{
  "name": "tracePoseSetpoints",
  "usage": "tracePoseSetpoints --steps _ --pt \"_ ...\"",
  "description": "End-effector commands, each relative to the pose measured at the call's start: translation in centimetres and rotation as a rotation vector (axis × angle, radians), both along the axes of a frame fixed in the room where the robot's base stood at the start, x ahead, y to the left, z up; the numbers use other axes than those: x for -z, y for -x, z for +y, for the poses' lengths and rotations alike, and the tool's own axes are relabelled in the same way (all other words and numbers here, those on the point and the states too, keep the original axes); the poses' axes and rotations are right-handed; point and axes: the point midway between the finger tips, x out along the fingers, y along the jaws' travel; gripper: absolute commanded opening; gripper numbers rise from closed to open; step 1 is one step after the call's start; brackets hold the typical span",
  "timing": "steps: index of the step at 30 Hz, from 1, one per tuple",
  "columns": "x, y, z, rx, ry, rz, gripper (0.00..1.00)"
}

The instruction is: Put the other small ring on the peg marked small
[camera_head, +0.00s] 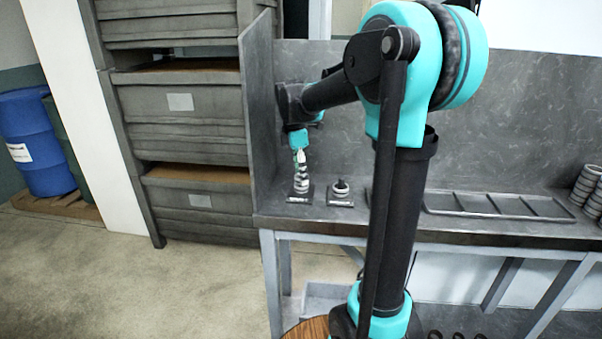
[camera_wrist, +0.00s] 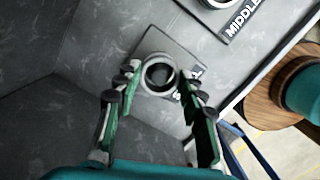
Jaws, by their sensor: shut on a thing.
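My gripper (camera_head: 300,158) points down over the left peg stand (camera_head: 299,197) at the left end of the bench. In the wrist view its two fingers (camera_wrist: 158,82) are shut on a pale grey ring (camera_wrist: 158,73). The ring lies over a square dark plate (camera_wrist: 185,55), whose white label is mostly hidden by the right finger and the ring. The peg itself is hard to make out, and I cannot tell how far down it the ring sits. In the head view pale rings stack under the fingertips.
Beside it is a plate marked MIDDLE (camera_wrist: 238,20), with a pale ring on its peg (camera_head: 341,188). A divided tray (camera_head: 490,205) and stacked rings (camera_head: 587,183) are farther right. An upright side panel (camera_head: 259,115) closes the bench's left end.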

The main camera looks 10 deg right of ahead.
Motion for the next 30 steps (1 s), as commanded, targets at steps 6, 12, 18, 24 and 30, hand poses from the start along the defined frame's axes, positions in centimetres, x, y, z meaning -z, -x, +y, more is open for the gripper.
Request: tracePoseSetpoints --steps 6,12,18,24,30 --pt "0.0 0.0 0.0 0.0 0.0 0.0 0.1" --pt "0.3 0.0 0.0 0.0 0.0 0.0 0.1" --pt "0.6 0.0 0.0 0.0 0.0 0.0 0.1" --pt "1.0 0.0 0.0 0.0 0.0 0.0 0.1" --pt "1.2 0.0 0.0 0.0 0.0 0.0 0.48"
